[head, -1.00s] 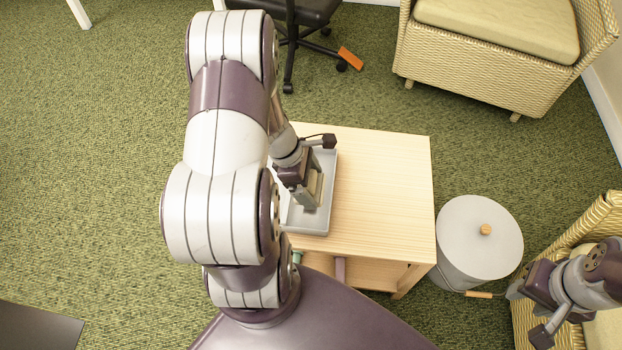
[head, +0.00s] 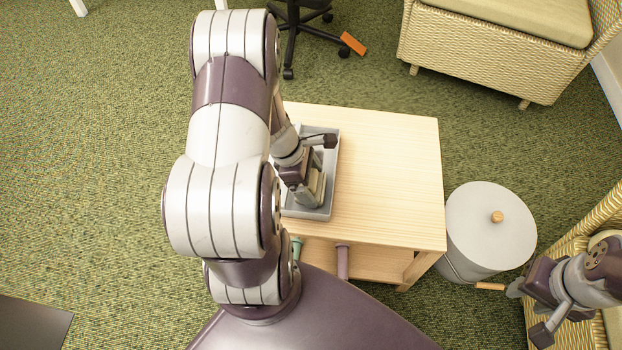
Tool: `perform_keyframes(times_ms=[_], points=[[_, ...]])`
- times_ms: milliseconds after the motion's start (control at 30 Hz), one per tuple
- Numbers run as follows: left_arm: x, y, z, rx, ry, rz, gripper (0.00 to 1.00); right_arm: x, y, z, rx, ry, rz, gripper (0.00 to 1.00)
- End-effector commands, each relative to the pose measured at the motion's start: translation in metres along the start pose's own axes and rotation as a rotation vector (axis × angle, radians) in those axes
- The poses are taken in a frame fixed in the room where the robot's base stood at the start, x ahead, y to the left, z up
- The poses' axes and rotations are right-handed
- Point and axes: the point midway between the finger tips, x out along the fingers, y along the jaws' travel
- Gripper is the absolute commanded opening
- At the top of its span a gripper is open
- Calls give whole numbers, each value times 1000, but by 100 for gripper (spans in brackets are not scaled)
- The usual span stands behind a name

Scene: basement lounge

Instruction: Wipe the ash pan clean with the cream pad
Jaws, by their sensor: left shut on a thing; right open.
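The ash pan (head: 328,205) is a shallow grey tray on the left part of a light wooden table. My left gripper (head: 309,197) points down inside it, near its front end, and is shut on the cream pad (head: 319,187). Only a tan sliver of the pad shows beside the fingers. I cannot tell whether the pad touches the pan floor. My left arm hides the pan's left side, and no ash can be made out. My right gripper (head: 515,288) is open and empty at the lower right, beside the grey bin.
The wooden table (head: 390,180) is bare right of the pan. Purple (head: 343,262) and green (head: 297,248) items show below its front edge. A lidded grey bin (head: 490,230) stands to the right. Wicker seats (head: 490,60), an office chair (head: 292,40) and an orange block (head: 353,43) lie beyond.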

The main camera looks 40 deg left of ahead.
Motion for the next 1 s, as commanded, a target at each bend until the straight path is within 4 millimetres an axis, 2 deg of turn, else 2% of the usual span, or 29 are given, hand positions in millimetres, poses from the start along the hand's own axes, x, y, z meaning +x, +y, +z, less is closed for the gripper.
perform_keyframes(times_ms=[1000], points=[[10,0,-4,0,0,0,65,9,0,1,0,0,0,43]])
